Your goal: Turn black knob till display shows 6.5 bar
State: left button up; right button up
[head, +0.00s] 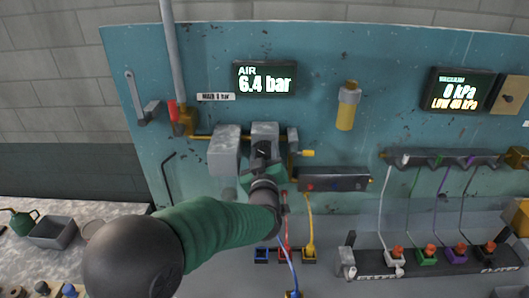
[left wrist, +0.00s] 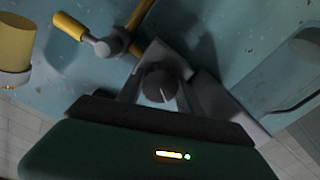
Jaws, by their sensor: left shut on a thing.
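The air display (head: 264,78) on the teal panel reads "AIR 6.4 bar". The black knob (left wrist: 156,83) shows in the left wrist view as a dark round cap with a pale mark line, on a grey regulator body. My left gripper (left wrist: 158,92) is shut on the knob, with a finger on either side of it. In the head view my left gripper (head: 265,155) and arm cover the knob, at the grey block below the display. My right gripper is in neither view.
A yellow-handled valve (left wrist: 70,26) sits close to the knob. A yellow cylinder (head: 347,106) hangs right of the display. A dark manifold (head: 334,179) and colored hoses lie right of and below my gripper.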

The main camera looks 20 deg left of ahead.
pick_arm(q)
jog(key=shift+d+f, duration=0.1)
jog(key=shift+f, duration=0.45)
jog(key=o, duration=1.4)
jog(key=shift+r, duration=0.15)
jog(key=shift+r, duration=0.15)
jog(key=b+v, duration=0.2)
jog(key=v, duration=1.4)
jog(key=shift+s, duration=0.35)
jog(key=shift+d, duration=0.15)
